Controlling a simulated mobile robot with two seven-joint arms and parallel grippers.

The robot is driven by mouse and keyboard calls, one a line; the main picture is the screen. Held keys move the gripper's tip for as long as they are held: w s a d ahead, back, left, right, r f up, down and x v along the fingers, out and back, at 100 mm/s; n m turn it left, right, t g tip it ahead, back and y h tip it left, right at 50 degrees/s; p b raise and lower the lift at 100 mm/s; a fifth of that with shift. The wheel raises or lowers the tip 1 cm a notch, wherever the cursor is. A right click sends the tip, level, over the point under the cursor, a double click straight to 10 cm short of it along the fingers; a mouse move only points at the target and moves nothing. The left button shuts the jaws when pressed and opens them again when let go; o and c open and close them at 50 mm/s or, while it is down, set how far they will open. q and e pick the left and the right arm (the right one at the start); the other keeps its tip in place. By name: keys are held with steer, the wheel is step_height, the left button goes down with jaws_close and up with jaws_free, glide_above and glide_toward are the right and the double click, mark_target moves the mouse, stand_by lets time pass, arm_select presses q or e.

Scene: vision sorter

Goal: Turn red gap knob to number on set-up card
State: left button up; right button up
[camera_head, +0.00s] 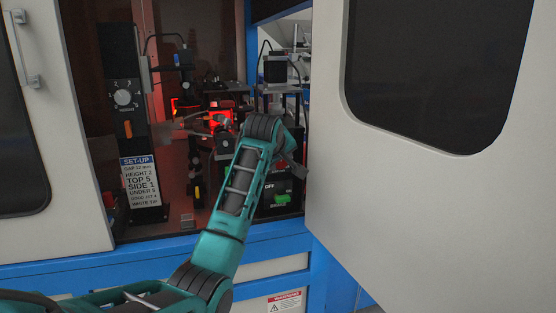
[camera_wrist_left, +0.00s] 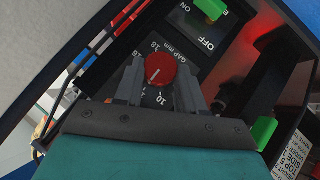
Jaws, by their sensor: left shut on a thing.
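The red gap knob (camera_wrist_left: 161,69) sits on a black dial plate marked "GAP mm" in the left wrist view. A white pointer line shows on its face, slanting toward the picture's lower left; the exact number it meets is hard to tell. My left gripper (camera_wrist_left: 160,82) is shut on the knob, with a grey finger on each side of it. In the head view my left arm reaches into the cabinet and hides the knob. The set-up card (camera_head: 142,181) hangs at the left of the opening; its gap line appears to read 12 mm.
A green switch (camera_head: 281,198) with an "OFF" label is on the black panel below my wrist. A black post with a white dial (camera_head: 123,97) and orange lever (camera_head: 128,129) stands left. The open cabinet door (camera_head: 425,190) fills the right side.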

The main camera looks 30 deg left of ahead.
stand_by(0.5)
arm_select(q)
steer(key=o, duration=1.1)
steer(key=shift+c, duration=0.2)
steer(key=v, duration=1.3)
steer(key=shift+w+d, duration=0.1)
steer(key=shift+w, duration=0.05)
